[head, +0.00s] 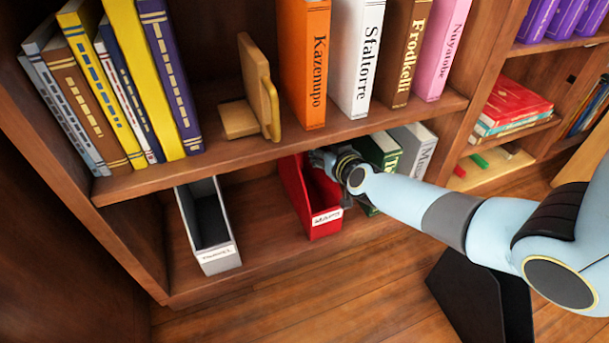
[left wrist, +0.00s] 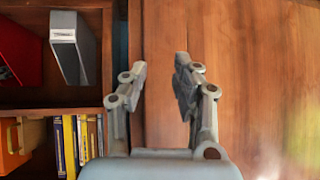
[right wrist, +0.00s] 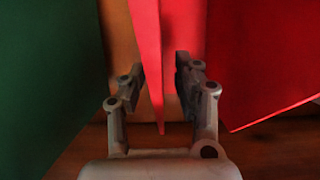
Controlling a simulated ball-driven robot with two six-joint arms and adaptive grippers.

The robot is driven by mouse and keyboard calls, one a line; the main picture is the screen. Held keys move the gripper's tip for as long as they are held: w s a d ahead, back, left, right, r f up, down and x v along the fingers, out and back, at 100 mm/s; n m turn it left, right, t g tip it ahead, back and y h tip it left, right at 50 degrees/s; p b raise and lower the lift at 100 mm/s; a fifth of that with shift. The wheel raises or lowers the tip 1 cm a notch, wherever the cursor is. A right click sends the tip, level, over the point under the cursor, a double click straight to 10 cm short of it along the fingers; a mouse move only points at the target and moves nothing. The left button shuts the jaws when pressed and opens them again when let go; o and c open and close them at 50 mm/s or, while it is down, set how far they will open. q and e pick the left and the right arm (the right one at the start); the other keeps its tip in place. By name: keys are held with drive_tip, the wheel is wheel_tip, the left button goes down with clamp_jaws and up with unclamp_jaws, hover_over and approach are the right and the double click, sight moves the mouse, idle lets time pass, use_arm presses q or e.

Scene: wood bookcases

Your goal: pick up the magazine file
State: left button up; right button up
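A red magazine file (head: 327,222) with a white label stands on the lower shelf. A grey magazine file (head: 219,260) stands to its left, apart from it. My right gripper (head: 323,160) is at the red file's upper right edge. In the right wrist view, the right gripper (right wrist: 160,82) is open, with a thin red wall (right wrist: 147,45) of the file between its fingers; the left finger looks close to that wall. In the left wrist view, my left gripper (left wrist: 160,75) is open and empty. The grey file (left wrist: 72,45) and part of the red file (left wrist: 18,50) show there.
Books, green (head: 378,152) and grey (head: 415,140), stand right of the red file. The upper shelf board (head: 240,155) runs above it, carrying books and a wooden bookend (head: 262,95). Shelf space between the two files is free.

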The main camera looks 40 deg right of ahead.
drive_tip(key=shift+c, duration=0.4)
clamp_jaws()
drive_tip(key=shift+r, duration=0.2)
